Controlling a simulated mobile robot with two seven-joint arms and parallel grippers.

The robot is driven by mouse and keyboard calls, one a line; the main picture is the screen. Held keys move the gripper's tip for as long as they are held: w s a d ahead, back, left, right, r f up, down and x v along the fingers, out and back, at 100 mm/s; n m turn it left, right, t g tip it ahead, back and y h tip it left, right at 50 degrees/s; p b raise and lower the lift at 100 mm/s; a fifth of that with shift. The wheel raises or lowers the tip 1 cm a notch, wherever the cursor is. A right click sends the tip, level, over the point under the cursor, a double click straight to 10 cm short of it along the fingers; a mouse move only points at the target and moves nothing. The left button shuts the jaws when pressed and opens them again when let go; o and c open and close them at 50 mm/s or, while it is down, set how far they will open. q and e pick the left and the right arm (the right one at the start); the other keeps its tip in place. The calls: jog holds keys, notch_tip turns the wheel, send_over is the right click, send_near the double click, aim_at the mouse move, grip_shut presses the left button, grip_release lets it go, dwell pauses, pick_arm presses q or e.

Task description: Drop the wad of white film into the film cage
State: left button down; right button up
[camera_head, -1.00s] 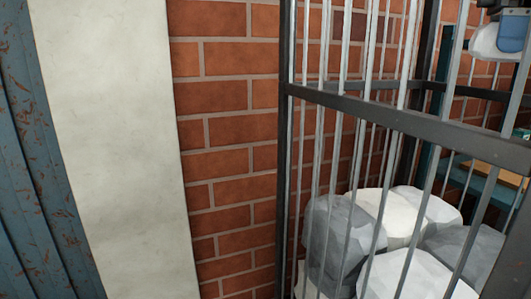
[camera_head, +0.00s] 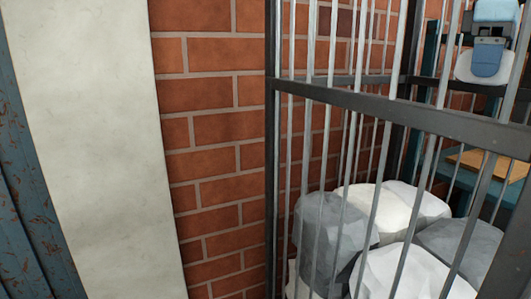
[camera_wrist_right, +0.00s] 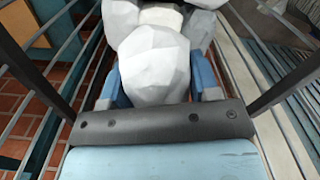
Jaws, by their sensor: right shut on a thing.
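My right gripper (camera_head: 488,62) is at the upper right of the head view, seen through the cage bars. It is shut on a wad of white film (camera_head: 466,70). In the right wrist view the wad (camera_wrist_right: 155,62) sits between the blue fingers (camera_wrist_right: 160,88). The film cage (camera_head: 400,112) has a dark frame and thin grey upright bars. Several white and grey wads (camera_head: 395,215) lie in its lower part. In the right wrist view cage bars run on both sides of my gripper, with pale wads beyond the held one. My left gripper is out of view.
A brick wall (camera_head: 215,130) stands behind the cage, with a pale panel (camera_head: 85,130) and a rusty blue surface (camera_head: 25,220) at left. A blue table with a tan board (camera_head: 490,163) shows at the right, behind the bars.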

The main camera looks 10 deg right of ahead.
jog(key=o, duration=1)
notch_tip(320, 180, up, 14)
jog(key=shift+f, duration=0.1)
